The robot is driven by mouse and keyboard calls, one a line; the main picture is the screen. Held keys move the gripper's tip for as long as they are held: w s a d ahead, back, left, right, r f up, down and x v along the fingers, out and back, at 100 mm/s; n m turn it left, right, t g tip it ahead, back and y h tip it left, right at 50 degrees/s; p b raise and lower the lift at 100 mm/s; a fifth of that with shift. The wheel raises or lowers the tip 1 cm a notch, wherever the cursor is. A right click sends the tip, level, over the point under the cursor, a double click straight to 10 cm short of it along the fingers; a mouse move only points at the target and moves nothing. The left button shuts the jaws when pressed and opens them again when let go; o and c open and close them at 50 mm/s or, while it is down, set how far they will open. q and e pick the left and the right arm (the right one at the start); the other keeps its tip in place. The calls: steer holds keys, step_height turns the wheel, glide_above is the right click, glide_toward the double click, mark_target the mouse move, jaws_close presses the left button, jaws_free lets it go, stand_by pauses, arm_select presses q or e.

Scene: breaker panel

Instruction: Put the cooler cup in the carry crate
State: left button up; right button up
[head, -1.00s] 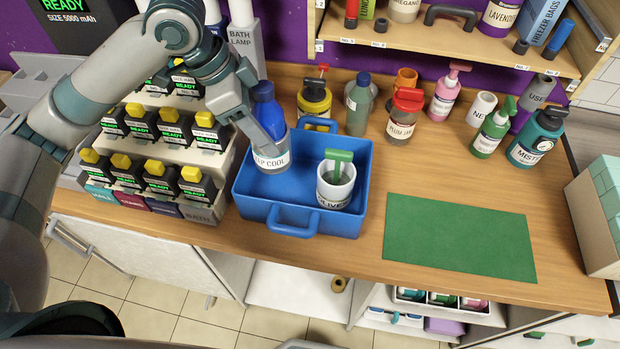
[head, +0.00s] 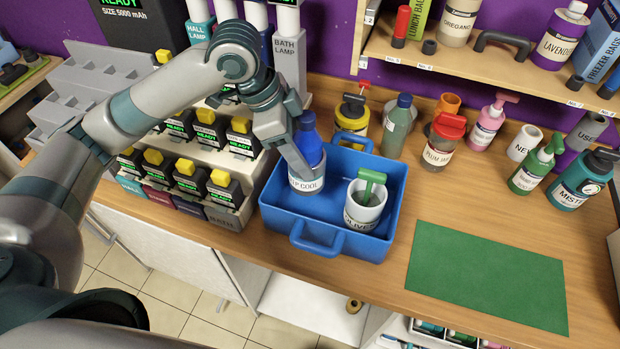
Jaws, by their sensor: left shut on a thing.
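The cooler cup (head: 307,184) is pale, with a label of which "UP COOL" is readable. A blue bottle-shaped part (head: 309,150) rises from it. My left gripper (head: 297,168) comes down from above and is shut on the cup. The cup is upright within the walls of the blue carry crate (head: 313,240), in its left part. I cannot tell whether it rests on the crate floor. A white olives jar (head: 362,214) with a green handle (head: 371,182) stands in the right part of the crate. My right gripper is out of view.
A stepped rack of yellow-capped batteries (head: 205,172) stands close left of the crate. Behind are a yellow pot (head: 352,117), a grey-green bottle (head: 397,128) and a red-lidded jar (head: 443,145). A green mat (head: 487,278) lies bare on the right.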

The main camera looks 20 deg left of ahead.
arm_select(q)
steer(key=shift+f, duration=1.5)
steer(key=shift+f+p, duration=0.65)
steer(key=shift+f, duration=1.45)
steer(key=o, duration=1.6)
steer(key=shift+f, duration=0.15)
steer(key=shift+s, duration=0.1)
steer(key=shift+v, duration=0.85)
steer(key=b+v, duration=0.2)
steer(key=v, duration=0.8)
steer(key=shift+r, duration=0.3)
